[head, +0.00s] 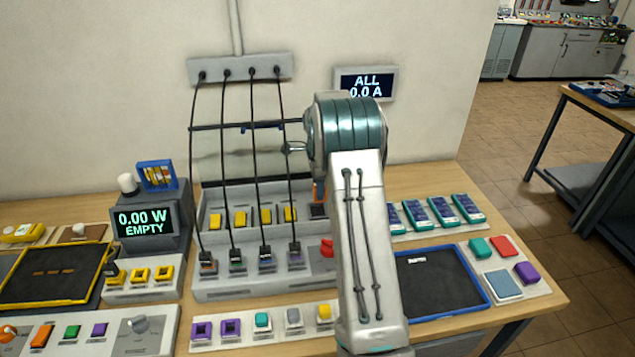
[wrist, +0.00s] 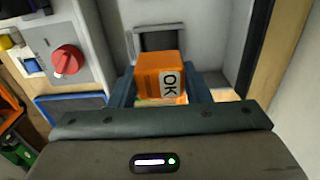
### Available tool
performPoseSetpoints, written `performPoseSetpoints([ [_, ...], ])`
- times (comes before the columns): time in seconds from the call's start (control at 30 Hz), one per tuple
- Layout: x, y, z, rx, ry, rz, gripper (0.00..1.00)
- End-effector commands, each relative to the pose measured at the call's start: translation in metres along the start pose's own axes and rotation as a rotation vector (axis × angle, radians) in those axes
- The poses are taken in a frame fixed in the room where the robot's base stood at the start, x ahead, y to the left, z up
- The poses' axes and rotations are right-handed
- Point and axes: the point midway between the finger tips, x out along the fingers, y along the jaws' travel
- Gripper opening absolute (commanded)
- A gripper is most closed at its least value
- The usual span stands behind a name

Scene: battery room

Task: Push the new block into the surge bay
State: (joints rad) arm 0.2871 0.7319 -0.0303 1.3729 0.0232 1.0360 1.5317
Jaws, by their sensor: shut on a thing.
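A dark square opening (wrist: 160,41) in the grey housing, which looks like the surge bay, lies just beyond the block. The block's far side is hidden, so I cannot tell whether it touches the opening. In the head view my arm hides most of the gripper; a bit of orange (head: 319,191) shows above a dark bay (head: 318,211) at the right end of the rack.
A red rotary knob (wrist: 67,60) sits beside the bay; it also shows in the head view (head: 327,248). Black cables hang from a wall strip (head: 240,68) to plugs on the rack (head: 215,288). A blue-rimmed tray (head: 488,296) lies right of my arm. The wall display (head: 365,83) reads "ALL 0.0 A".

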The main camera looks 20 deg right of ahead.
Motion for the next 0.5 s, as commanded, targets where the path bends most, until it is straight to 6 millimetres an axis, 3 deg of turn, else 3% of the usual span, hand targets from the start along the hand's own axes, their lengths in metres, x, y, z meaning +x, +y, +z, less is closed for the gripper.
performPoseSetpoints([
  [0.3,0.036,0.000,0.002,-0.003,0.000,0.002,0.19],
  [0.5,0.048,0.000,0.002,-0.003,0.000,0.000,0.19],
])
